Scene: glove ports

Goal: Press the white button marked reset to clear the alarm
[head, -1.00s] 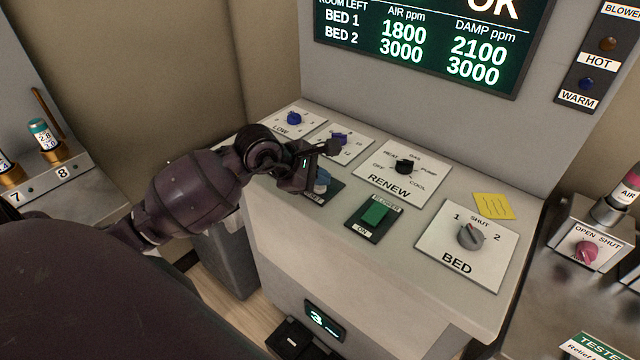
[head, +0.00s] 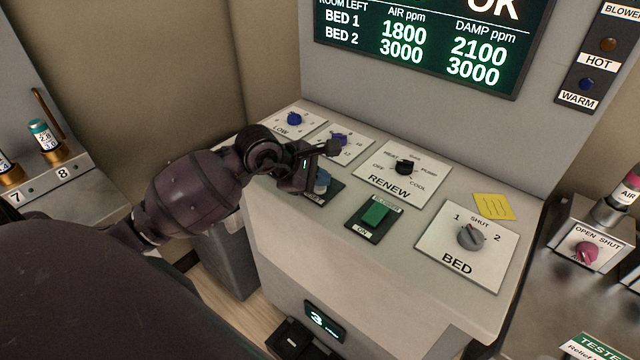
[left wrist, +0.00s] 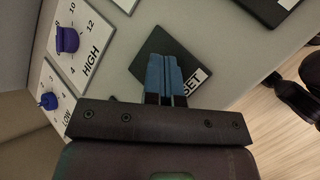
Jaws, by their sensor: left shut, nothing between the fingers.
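The reset plate (head: 336,188) is a small black plate near the left front edge of the sloped console. In the left wrist view the black plate (left wrist: 150,48) carries a white label (left wrist: 196,78) reading "SET", its first letters covered. My left gripper (head: 321,183) is over this plate, its blue fingertips (left wrist: 164,62) shut together, empty and pointing down at it. The white button itself is hidden behind the fingers, and I cannot tell whether they touch it.
Right of the plate are a green blower switch (head: 376,212) and the BED knob (head: 470,236). Behind are the RENEW knob (head: 404,167), a purple knob (head: 339,139) and a blue knob (head: 294,118). A screen (head: 430,50) stands above; a yellow note (head: 494,206) lies right.

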